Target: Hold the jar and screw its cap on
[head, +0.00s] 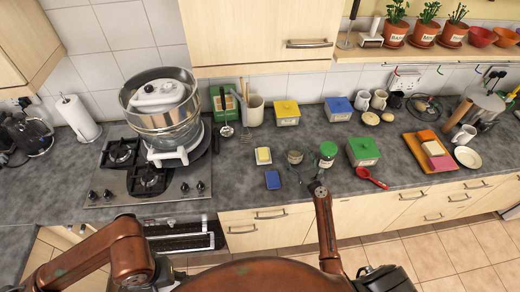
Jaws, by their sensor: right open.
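A small jar (326,163) stands near the counter's front edge, right of centre. A green cap (328,149) shows at its top; I cannot tell whether it is screwed down or only resting there. My right gripper (316,185) is at the end of the reddish-brown arm, just in front of and slightly left of the jar. It is open, small in the picture, and appears apart from the jar. My left arm comes in at the lower left, but its gripper is not in view.
A small grey pot (295,157), a blue sponge (273,180) and a yellow-topped dish (263,156) lie left of the jar. A green box (363,152) and a red spoon (371,178) are close on its right. A stove (180,187) with stacked pots stands left.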

